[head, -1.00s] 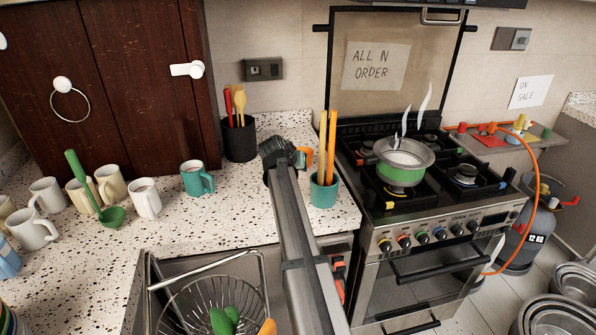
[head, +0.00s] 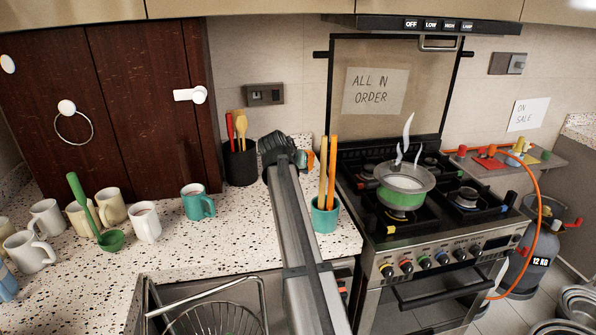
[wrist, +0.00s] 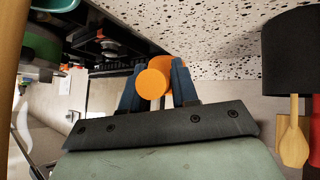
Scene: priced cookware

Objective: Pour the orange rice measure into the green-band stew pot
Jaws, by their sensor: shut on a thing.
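The stew pot (head: 402,186) with a green band sits upright on a front-left burner of the stove, with steam rising from it and pale contents inside. My gripper (wrist: 156,85) is shut on the orange rice measure (wrist: 153,79), whose round orange end shows between the two fingers in the wrist view. In the head view the orange measure (head: 309,160) is mostly hidden behind my wrist, above the counter and left of the pot, apart from it. I cannot see the measure's contents.
A teal cup (head: 325,217) with tall orange sticks stands between my arm and the stove. A black utensil holder (head: 240,165) is behind left. Several mugs and a green ladle (head: 110,240) stand left on the counter. The sink rack (head: 215,315) is in front.

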